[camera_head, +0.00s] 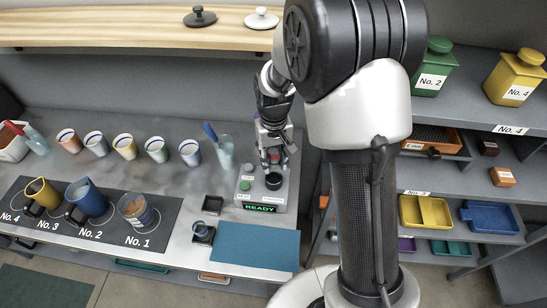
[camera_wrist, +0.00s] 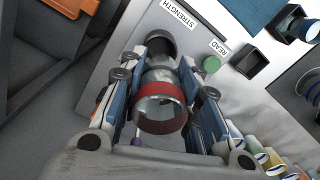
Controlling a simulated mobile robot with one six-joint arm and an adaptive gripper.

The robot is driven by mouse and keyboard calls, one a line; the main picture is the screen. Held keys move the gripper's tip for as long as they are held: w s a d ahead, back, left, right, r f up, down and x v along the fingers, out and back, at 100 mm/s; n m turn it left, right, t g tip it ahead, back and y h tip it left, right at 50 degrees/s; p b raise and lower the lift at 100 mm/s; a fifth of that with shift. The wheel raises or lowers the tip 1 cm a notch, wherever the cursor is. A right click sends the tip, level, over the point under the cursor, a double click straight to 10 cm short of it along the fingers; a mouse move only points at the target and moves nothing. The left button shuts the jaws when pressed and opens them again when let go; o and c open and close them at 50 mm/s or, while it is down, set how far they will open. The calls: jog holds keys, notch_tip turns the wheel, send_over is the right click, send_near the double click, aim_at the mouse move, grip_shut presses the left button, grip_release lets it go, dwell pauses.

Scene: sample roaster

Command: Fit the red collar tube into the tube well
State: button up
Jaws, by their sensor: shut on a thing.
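My gripper (camera_wrist: 166,84) is shut on the red collar tube (camera_wrist: 162,112), a clear tube with a broad red band, seen end-on between the blue-sided fingers in the wrist view. The tube well (camera_wrist: 160,40) is a dark round opening on the grey reader, just beyond the tube's far end in that view. In the head view my gripper (camera_head: 270,148) is over the reader, with a bit of red showing at the fingers, above and behind the black well (camera_head: 273,182). Whether the tube touches the well cannot be told.
The reader has a green button (camera_wrist: 211,64) and a lit READY display (camera_head: 260,208). A blue mat (camera_head: 255,247) lies in front. Several cups and a labelled dark mat (camera_head: 75,222) are at left. Shelves with trays (camera_head: 425,212) stand at right.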

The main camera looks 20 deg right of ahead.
aim_at(274, 170)
jog(key=shift+f+b, duration=1.4)
jog(key=shift+f, duration=0.95)
jog(key=shift+f, duration=0.8)
dwell(0.4)
jog(key=shift+r, duration=0.15)
jog(key=shift+r, duration=0.45)
jog(key=shift+f, duration=0.6)
dwell(1.7)
jog(key=o, duration=1.3)
jog(key=shift+c, duration=0.2)
jog(key=shift+r, duration=0.15)
notch_tip(274, 170, up, 12)
jog(key=shift+f, duration=0.1)
